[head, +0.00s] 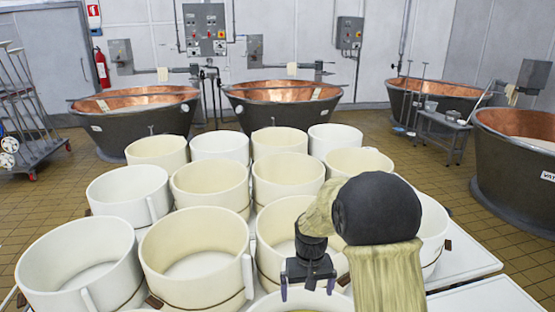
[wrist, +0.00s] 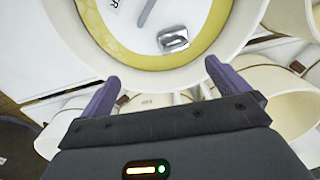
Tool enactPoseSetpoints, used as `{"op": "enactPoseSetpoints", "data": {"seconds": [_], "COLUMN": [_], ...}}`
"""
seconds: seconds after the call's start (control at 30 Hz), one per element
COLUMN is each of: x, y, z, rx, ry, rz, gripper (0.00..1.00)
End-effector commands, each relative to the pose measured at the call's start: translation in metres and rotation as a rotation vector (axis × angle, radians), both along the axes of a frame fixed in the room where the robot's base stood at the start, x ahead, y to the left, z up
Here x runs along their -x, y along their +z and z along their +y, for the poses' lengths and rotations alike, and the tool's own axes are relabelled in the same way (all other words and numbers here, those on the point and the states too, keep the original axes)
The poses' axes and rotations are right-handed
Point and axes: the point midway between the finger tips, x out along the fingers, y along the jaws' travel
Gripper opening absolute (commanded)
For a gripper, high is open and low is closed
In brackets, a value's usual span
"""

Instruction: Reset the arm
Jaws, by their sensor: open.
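My gripper (head: 308,287) hangs pointing down over the front right of the group of cream pots, on my arm. In the wrist view, its two purple fingers (wrist: 165,82) are spread apart with nothing between them. Beyond the fingertips is a round white pot (wrist: 240,25) with a yellow ring inside. A small metal piece (wrist: 174,40) shows within that pot; I cannot tell what it is.
Several cream pots (head: 195,255) stand close together on a white table (head: 485,300) around and behind my gripper. Copper vats (head: 283,100) stand along the back wall, another vat (head: 520,160) at right. A wheeled rack (head: 35,140) is at left. Brown tiled floor (head: 425,175) is open between.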

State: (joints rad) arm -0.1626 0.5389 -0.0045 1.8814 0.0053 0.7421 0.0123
Motion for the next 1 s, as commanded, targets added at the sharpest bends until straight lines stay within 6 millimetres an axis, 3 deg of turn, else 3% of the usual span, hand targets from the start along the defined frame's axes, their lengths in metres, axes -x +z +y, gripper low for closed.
{"op": "enactPoseSetpoints", "data": {"seconds": [0.03, 0.2, 0.53, 0.67, 1.0], "x": [0.014, 0.062, 0.155, 0.168, 0.168], "y": [0.015, 0.044, 0.073, 0.073, 0.072], "z": [-0.01, -0.036, -0.07, -0.074, -0.074], "rx": [-0.004, -0.012, -0.017, -0.017, -0.017], "ry": [-0.016, -0.059, -0.133, -0.142, -0.142], "rz": [-0.025, -0.101, -0.236, -0.253, -0.252], "gripper": [1.0, 1.0, 1.0, 1.0, 1.0]}}
